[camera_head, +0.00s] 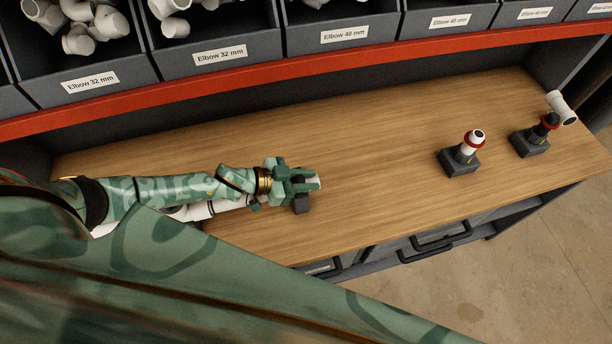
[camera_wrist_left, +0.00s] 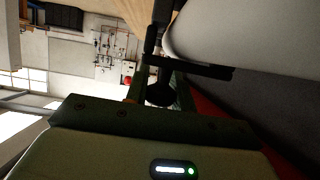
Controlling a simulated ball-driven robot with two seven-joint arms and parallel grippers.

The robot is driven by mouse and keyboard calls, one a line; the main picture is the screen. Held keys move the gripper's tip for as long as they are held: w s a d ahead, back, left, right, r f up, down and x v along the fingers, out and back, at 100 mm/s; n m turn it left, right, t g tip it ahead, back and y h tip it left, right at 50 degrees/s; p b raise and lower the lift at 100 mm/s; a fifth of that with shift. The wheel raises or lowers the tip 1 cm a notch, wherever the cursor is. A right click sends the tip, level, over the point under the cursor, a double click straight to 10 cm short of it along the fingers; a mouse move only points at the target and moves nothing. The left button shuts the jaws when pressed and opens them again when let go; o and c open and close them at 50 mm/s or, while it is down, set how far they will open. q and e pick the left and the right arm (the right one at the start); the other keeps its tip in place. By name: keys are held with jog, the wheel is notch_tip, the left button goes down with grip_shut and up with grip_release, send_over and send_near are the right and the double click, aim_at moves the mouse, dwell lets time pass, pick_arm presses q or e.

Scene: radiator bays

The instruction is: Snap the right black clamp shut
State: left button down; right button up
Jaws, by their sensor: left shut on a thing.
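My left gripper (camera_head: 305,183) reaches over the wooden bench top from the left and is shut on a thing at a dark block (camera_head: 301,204). A bit of white shows at its fingertips. In the left wrist view a dark rounded part (camera_wrist_left: 160,92) lies between the fingers, with a black bar (camera_wrist_left: 195,69) just beyond. The gripper hides most of the held thing; I cannot tell whether it is the right black clamp or whether that clamp is open. My right gripper is not in view.
A dark block with a white pipe and red ring (camera_head: 464,150) stands right of centre. Labelled bins (camera_head: 344,35) line the back above a red rail (camera_head: 300,78). The middle bench is clear.

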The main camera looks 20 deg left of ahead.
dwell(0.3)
pick_arm(q)
jog(key=c, duration=1.2)
grip_release()
jog(key=v, duration=1.6)
jog(key=shift+s+a+r, duration=0.1)
jog(key=shift+s, duration=0.05)
